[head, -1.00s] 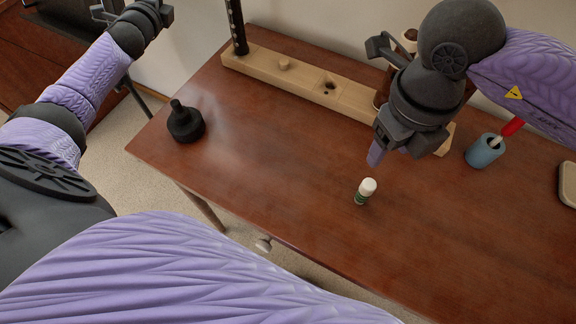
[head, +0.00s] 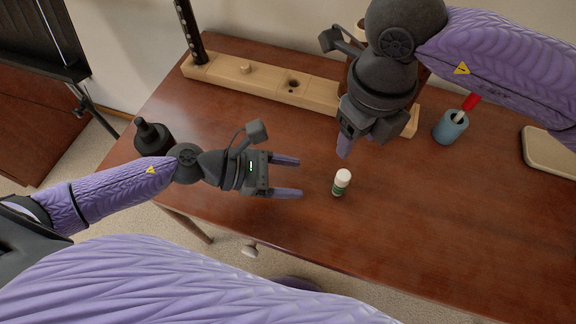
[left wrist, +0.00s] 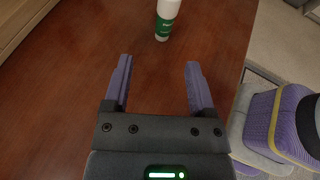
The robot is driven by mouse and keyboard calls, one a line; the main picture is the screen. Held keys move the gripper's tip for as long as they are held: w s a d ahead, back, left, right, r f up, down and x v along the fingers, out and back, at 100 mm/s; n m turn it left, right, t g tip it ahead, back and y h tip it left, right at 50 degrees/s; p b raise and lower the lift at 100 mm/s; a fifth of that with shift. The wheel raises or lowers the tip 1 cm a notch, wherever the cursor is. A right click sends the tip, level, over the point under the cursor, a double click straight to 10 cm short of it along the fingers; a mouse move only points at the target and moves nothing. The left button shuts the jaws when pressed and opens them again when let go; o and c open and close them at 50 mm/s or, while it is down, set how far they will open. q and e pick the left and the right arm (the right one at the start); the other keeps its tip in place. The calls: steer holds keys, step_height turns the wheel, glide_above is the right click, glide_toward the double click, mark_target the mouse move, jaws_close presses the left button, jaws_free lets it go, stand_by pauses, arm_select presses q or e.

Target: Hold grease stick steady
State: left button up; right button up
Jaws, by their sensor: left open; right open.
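The grease stick (head: 341,183) is a small tube with a white cap and a green label, standing upright on the brown table. It also shows at the top of the left wrist view (left wrist: 165,20), beyond the fingertips. My left gripper (head: 299,177) is open and empty, just left of the stick, with its fingers pointing toward it and a gap between. In the left wrist view the two purple fingers (left wrist: 158,62) are apart. My right gripper (head: 345,153) hangs above and behind the stick, pointing down, not touching it; its fingers overlap in this view.
A long wooden block (head: 262,82) with holes lies along the back of the table (head: 440,230). A black bottle-shaped object (head: 152,135) stands behind my left forearm. A blue cup (head: 450,128) with a red-handled tool and a beige tray (head: 551,150) are at right. The front right table is clear.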

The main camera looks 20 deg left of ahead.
mark_target(338, 187)
arm_select(q)
steer(key=x, duration=1)
steer(key=shift+s+d+f, duration=0.1)
steer(key=shift+s+f, duration=0.05)
steer(key=shift+s, duration=0.2)
